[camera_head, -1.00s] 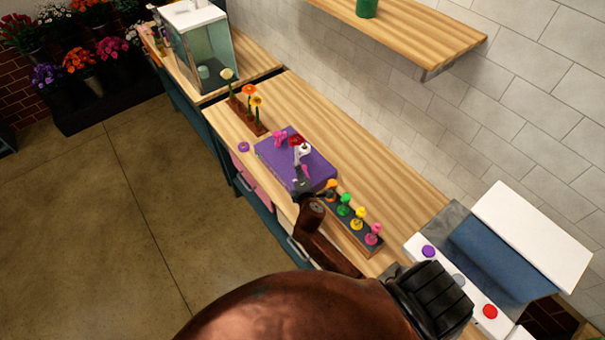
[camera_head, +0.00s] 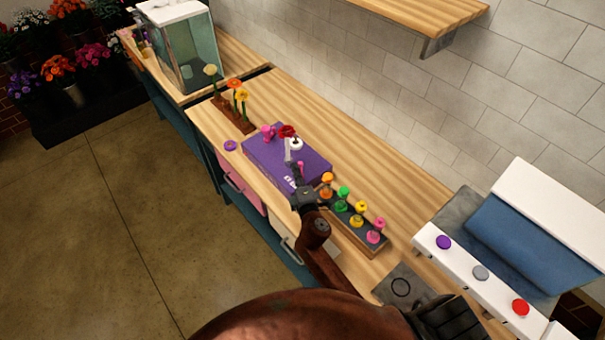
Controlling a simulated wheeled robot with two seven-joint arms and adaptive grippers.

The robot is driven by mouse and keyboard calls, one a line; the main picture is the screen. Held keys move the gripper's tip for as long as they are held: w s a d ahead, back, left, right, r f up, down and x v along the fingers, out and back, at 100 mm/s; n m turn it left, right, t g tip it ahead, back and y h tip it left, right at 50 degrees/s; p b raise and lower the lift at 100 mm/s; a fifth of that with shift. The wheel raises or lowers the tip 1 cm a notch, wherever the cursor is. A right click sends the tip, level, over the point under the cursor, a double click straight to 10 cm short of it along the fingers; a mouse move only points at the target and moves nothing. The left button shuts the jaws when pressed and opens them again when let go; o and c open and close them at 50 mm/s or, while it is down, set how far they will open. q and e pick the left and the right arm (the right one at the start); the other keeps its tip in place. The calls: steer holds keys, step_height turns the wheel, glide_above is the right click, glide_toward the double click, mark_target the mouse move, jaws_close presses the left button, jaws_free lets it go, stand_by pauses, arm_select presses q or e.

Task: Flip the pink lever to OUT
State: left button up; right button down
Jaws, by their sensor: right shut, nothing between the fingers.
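A dark strip (camera_head: 345,222) on the wooden counter bears a row of upright coloured knobs on stems: orange, green, yellow and, at the near end, the pink lever (camera_head: 375,232). Whether the pink one leans, and any OUT label, is too small to tell. My right gripper (camera_head: 298,178) is shut and empty. It is over the near right part of a purple box (camera_head: 265,158), left of the orange knob (camera_head: 327,180) and apart from the pink lever. A small pink piece (camera_head: 301,166) shows beside its fingertips. My left gripper is not in view.
A red flower (camera_head: 288,131) and a white upright piece (camera_head: 292,147) stand at the purple box. A flower rack (camera_head: 235,117) is behind it. A white panel with purple, grey and red buttons (camera_head: 480,272) is at right. Bare counter lies along the wall.

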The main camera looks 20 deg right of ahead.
steer(key=shift+s+d, duration=0.15)
steer(key=shift+s, duration=0.1)
steer(key=shift+r, duration=0.1)
steer(key=a, duration=0.2)
steer(key=w+a, duration=0.1)
steer(key=shift+a+b, duration=0.35)
steer(key=shift+a, duration=0.05)
steer(key=s+a+b, duration=0.1)
steer(key=s, duration=0.8)
steer(key=shift+f, duration=0.4)
steer(key=shift+a, duration=0.2)
